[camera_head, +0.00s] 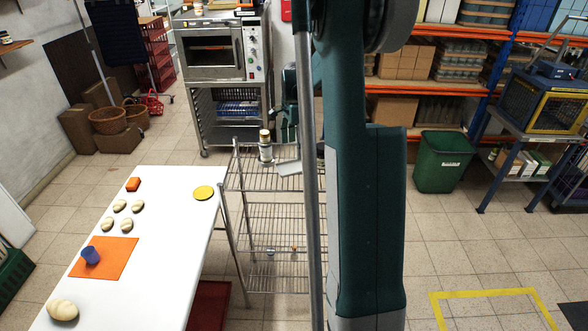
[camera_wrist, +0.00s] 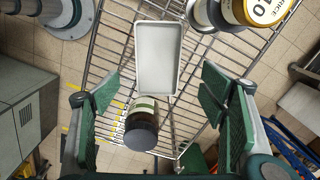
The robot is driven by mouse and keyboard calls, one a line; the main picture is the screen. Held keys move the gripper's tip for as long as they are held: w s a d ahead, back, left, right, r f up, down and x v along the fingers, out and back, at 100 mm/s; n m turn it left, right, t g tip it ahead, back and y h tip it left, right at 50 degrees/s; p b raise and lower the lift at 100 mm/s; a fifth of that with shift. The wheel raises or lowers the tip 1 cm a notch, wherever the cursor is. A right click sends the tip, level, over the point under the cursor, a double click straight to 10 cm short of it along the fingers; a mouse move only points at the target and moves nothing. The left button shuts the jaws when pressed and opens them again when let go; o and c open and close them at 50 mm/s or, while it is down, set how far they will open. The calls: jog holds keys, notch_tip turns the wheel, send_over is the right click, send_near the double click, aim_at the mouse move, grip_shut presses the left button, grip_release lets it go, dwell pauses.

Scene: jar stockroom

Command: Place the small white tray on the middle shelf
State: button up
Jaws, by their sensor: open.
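The small white tray (camera_head: 289,167) lies on the top shelf of a wire rack (camera_head: 240,178), partly behind my arm in the head view. In the wrist view the tray (camera_wrist: 158,58) is empty and rectangular, resting on the wire bars. My gripper (camera_wrist: 160,108) is open above the rack, its green pads wide apart, with nothing held; the tray lies ahead of the pads. A dark-lidded jar (camera_wrist: 141,130) shows between the pads, close to the tray's near end. The middle shelf (camera_head: 262,213) shows below the top one, its right side hidden by my arm.
Jars (camera_wrist: 240,12) stand beside the tray's far right; one jar (camera_head: 265,150) shows in the head view. A white table (camera_head: 150,265) with dough pieces stands left of the rack. Small items (camera_head: 270,251) lie on the lower shelf. The visible middle shelf looks clear.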

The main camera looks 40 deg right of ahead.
aim_at(295, 167)
jog(key=shift+d+f, duration=0.15)
jog(key=shift+f, duration=1.3)
jog(key=shift+f, duration=0.15)
jog(key=shift+s+f+p, duration=0.2)
jog(key=shift+f+p, duration=0.1)
jog(key=shift+f, duration=2.2)
jog(key=shift+c, duration=0.4)
jog(key=c, duration=1)
